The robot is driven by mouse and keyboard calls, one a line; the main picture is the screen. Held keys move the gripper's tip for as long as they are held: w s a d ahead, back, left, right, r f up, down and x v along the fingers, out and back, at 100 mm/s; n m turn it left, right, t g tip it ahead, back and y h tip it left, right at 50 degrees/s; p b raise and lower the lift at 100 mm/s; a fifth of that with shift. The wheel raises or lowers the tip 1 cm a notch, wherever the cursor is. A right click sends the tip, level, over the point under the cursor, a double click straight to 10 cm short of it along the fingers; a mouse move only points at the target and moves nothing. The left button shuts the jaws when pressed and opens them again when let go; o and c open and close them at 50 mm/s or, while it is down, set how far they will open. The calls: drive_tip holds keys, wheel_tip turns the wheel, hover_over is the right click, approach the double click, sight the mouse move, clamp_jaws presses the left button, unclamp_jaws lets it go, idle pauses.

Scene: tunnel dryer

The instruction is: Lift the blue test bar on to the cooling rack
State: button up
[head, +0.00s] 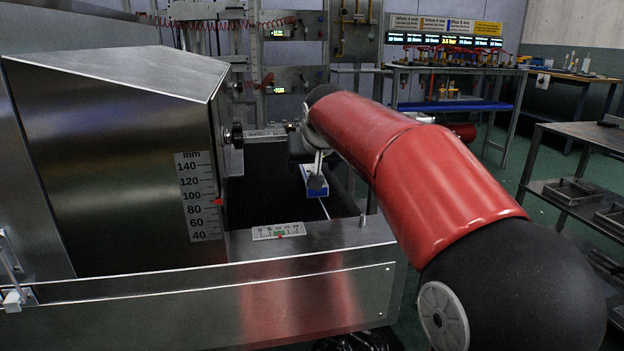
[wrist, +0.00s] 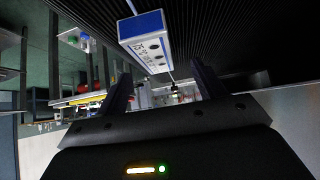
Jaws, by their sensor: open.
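The blue test bar (head: 318,193) lies on the black ribbed belt (head: 265,190) outside the dryer housing, near the belt's right side. In the wrist view the bar (wrist: 146,42) shows a white face with dark dots and markings and a blue band. My gripper (wrist: 163,82) is open and empty, its two fingers apart with the bar beyond their tips. In the head view my red arm reaches over the belt and the gripper (head: 315,172) is partly hidden at the bar. I cannot tell for sure which structure is the cooling rack.
The steel dryer housing (head: 115,165) with a millimetre scale stands left of the belt. A steel frame edge (head: 330,236) with a small scale runs in front. A two-level steel stand (head: 585,135) with trays is at right. A bench with a blue shelf (head: 455,106) stands behind.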

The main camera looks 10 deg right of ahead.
drive_tip(key=x, duration=0.4)
drive_tip(key=shift+d+f, duration=0.3)
drive_tip(key=c, duration=1.2)
drive_tip(key=shift+r, duration=0.1)
